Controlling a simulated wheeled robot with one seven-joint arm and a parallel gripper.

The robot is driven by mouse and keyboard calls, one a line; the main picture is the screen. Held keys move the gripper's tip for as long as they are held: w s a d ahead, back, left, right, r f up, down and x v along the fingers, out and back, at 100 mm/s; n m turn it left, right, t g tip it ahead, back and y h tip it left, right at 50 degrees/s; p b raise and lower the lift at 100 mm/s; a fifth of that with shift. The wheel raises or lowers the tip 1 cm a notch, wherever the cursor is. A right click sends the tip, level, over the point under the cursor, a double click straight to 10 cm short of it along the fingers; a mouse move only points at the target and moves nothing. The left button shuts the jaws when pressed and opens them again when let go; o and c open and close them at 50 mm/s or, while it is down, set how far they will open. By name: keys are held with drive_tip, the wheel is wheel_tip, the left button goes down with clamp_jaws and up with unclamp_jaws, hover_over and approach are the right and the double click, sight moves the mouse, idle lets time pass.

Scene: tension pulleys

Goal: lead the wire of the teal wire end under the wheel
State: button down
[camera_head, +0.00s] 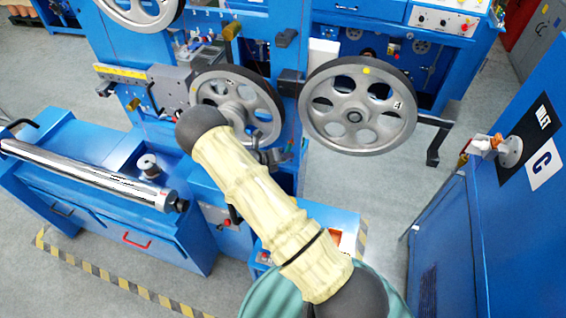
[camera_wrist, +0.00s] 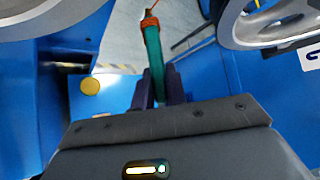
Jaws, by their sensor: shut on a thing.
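In the wrist view, my gripper (camera_wrist: 160,93) is shut on the teal wire end (camera_wrist: 153,55), a teal rod that points away from me. An orange-red band sits at its far tip, and a thin wire shows just beyond it. In the head view, a large grey spoked wheel (camera_head: 336,100) stands at the right and another wheel (camera_head: 257,107) stands left of it, partly behind my arm. In the wrist view, wheel rims show at the upper right (camera_wrist: 244,28) and the upper left, either side of the wire end. Which wheel is meant I cannot tell.
The blue machine frame (camera_head: 302,178) stands behind the wheels. A bracket arm (camera_head: 437,130) sticks out right of the right wheel. A blue cabinet (camera_head: 520,230) stands at the right. A steel roller (camera_head: 90,172) lies on the bench at left. Grey floor is free below the right wheel.

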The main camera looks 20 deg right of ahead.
drive_tip(key=shift+w+d, duration=0.1)
idle(0.3)
drive_tip(key=s+d+f+b, duration=0.2)
drive_tip(key=s+d+b, duration=0.1)
drive_tip(key=s+d, duration=0.3)
drive_tip(key=shift+d+f+b, duration=0.2)
drive_tip(key=shift+d+b, duration=0.15)
drive_tip(key=shift+d, duration=0.75)
drive_tip(key=shift+s, duration=0.1)
drive_tip(key=s+d+f+b, duration=0.2)
drive_tip(key=s+d+b, duration=0.3)
drive_tip(key=d+b, duration=0.1)
drive_tip(key=shift+s+d, duration=0.3)
drive_tip(key=shift+d, duration=0.45)
drive_tip(key=shift+d, duration=0.1)
